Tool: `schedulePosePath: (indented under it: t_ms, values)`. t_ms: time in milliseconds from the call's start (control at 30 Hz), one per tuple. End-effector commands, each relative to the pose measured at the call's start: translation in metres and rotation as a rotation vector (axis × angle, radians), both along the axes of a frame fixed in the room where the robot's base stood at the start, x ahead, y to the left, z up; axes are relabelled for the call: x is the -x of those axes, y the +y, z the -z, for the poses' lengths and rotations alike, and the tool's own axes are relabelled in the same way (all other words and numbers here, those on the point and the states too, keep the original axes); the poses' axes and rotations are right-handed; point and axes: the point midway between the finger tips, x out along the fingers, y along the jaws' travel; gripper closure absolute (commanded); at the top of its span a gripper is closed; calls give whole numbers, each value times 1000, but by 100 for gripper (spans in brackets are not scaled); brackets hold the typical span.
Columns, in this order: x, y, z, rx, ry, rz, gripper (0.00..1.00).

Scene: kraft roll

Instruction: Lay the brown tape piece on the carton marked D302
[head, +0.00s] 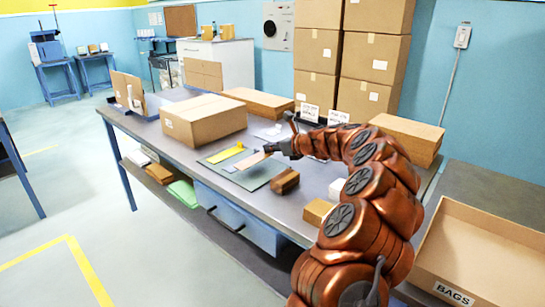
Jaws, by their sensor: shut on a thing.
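My gripper (273,149) is over the work table, at the far right corner of a grey-green mat (262,175). It is shut on a flat tan strip (250,161), which looks like the brown tape piece and reaches out to the left over the mat. I cannot tell whether the strip touches the mat. A closed carton (205,120) stands on the table to the left, beyond the mat. Flatter cartons lie at the back (258,103) and at the right (406,139). Labels are too small to read, so I cannot tell which is D302.
A yellow tool (226,154) lies on the mat, and a dark brown block (285,181) sits at its right edge. A small tan box (318,211) is near the table's front. Two white signs (310,112) and stacked cartons (375,58) stand behind. A bin marked BAGS (480,245) is at right.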

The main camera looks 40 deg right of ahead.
Motion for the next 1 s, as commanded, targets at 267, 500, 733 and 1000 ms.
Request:
schedulePosePath:
  t_ms: [267, 500, 733, 1000]
  values:
    - [-5, -6, 4, 2, -1, 0, 100]
    - [-4, -6, 33, 0, -1, 0, 100]
    - [-4, -6, 34, 3, -2, 0, 100]
    - [-4, -6, 37, 2, -1, 0, 86]
